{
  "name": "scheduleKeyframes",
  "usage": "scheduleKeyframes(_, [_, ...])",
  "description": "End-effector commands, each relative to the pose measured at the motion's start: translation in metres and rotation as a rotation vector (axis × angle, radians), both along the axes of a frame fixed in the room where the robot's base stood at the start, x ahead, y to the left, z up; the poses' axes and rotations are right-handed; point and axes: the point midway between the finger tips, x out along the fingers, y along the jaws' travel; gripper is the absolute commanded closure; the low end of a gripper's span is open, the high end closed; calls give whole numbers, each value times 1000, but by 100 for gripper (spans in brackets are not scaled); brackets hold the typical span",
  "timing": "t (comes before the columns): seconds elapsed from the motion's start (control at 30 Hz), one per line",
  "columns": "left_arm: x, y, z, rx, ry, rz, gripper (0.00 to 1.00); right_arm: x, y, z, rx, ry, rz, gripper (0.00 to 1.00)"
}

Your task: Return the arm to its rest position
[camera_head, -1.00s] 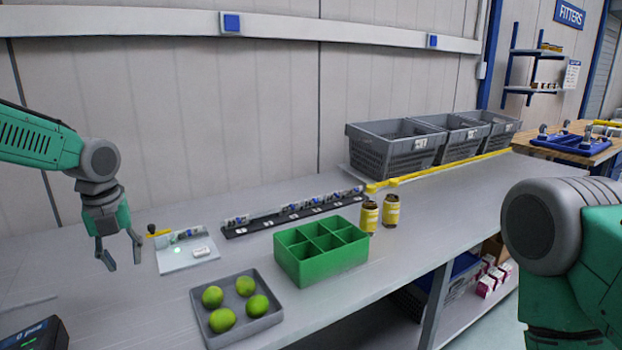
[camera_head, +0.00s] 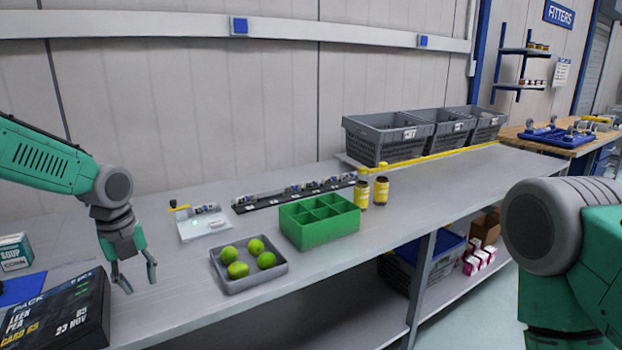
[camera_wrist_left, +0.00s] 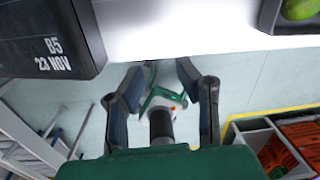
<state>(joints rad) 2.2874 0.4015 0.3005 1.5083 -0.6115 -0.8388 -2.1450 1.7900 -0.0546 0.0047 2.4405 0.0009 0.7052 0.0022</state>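My left arm comes in from the left, bent down at the wrist. Its gripper (camera_head: 137,286) hangs with fingers apart and nothing between them, near the front left of the grey bench, right of a dark display box (camera_head: 68,318). In the left wrist view the gripper (camera_wrist_left: 160,70) is also open, over the floor in front of the bench edge. Of my right arm, only a thick green and grey link shows at the right; its gripper is out of view.
A grey tray (camera_head: 275,281) with several limes and a green divided box (camera_head: 320,236) stand right of the gripper. Two yellow-labelled jars (camera_head: 381,191) stand beyond. Grey bins (camera_head: 381,150) line the back. A soup box (camera_head: 15,253) is at far left.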

Motion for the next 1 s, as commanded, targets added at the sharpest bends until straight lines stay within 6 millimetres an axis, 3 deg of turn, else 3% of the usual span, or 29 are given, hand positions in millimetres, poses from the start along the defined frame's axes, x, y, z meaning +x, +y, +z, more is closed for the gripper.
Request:
scheduleKeyframes(0.27, [-36, -40, -68, -77, 39, 257, 71, 0, 0, -4, 0, 1, 0, 60])
scheduleKeyframes(0.43, [-80, -73, -133, -134, 98, 549, 71, -1, 0, -7, 0, 1, 0, 60])
scheduleKeyframes(0.6, [-170, -102, -213, -169, 189, 1072, 71, -1, 0, -12, 0, 1, 0, 60])
scheduleKeyframes(0.7, [-228, -106, -247, -159, 215, 1421, 71, -1, 0, -16, 0, 1, 0, 60])
scheduleKeyframes(0.8, [-283, -99, -268, -134, 206, 1756, 71, -1, 0, -18, 0, 1, 0, 60])
scheduleKeyframes(0.9, [-326, -86, -277, -115, 162, 2033, 71, -1, 0, -20, 0, 1, 0, 60])
scheduleKeyframes(1.0, [-355, -74, -278, -108, 109, 2230, 71, -1, 0, -22, 0, 1, 0, 60])
